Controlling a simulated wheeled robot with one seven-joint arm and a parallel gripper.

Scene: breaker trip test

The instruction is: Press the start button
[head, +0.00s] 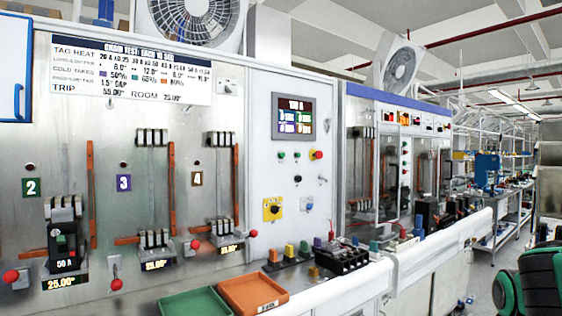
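The control panel (262,130) is a white upright cabinet face right of the test bays. No start label is readable, so I cannot tell which button is the start button. A black knob on a yellow plate (272,209) is lower down.
A bench ledge (350,285) juts out below the panel, with a green tray (195,303), an orange tray (253,293), coloured blocks and black breakers (340,257). Left bays hold breakers and red-knobbed levers. A second similar station (385,150) stands to the right; an aisle runs beyond.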

